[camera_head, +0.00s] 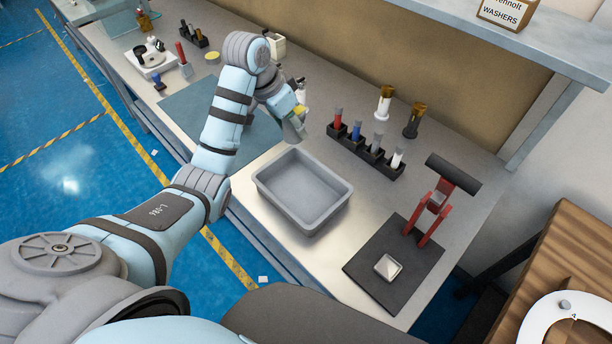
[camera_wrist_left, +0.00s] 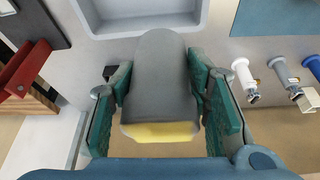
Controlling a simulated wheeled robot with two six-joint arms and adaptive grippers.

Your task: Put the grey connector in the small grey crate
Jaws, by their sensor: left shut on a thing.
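The grey connector (camera_head: 292,131) has a rounded grey body and a yellow end. My left gripper (camera_head: 297,113) is shut on it and holds it above the bench, behind the crate. In the left wrist view the connector (camera_wrist_left: 160,75) sits between the green finger pads of the left gripper (camera_wrist_left: 160,95), with its yellow end toward the bottom of the picture. The small grey crate (camera_head: 266,193) stands empty near the bench's front edge. Part of the crate shows at the top of the left wrist view (camera_wrist_left: 145,27). My right gripper is not in view.
A black rack (camera_head: 366,152) with several coloured-handled tools stands right of the crate. A red press (camera_head: 433,205) on a dark plate stands farther right. A blue-green mat (camera_head: 195,105) lies to the left. A shelf runs above the bench's back.

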